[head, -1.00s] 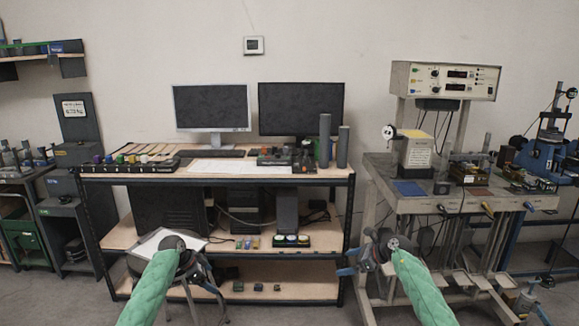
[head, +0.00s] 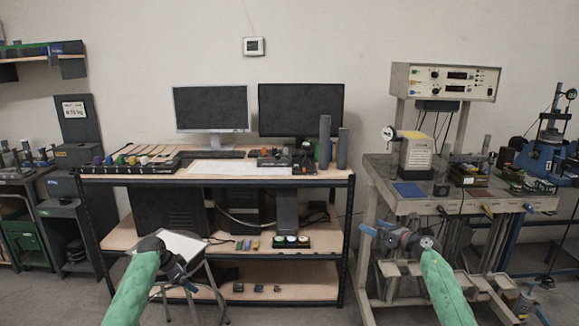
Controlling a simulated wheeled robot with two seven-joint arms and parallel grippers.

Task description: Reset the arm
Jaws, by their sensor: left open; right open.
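My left arm (head: 135,287) has a green sleeve and comes in from the bottom left. My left gripper (head: 190,275) is open and empty in front of a stool, to the right of the arm's dark wrist. My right arm (head: 446,290), also green-sleeved, comes in from the bottom right. My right gripper (head: 368,236) points left, with blue-tipped fingers spread apart and nothing between them. It is in front of the metal test bench's left legs.
A shelved workbench (head: 215,178) carries two monitors (head: 211,108) (head: 300,109), a keyboard and small parts. A stool (head: 184,245) stands before it. At right is a metal test bench (head: 440,203) with a control box (head: 445,79). The floor between the benches' fronts looks clear.

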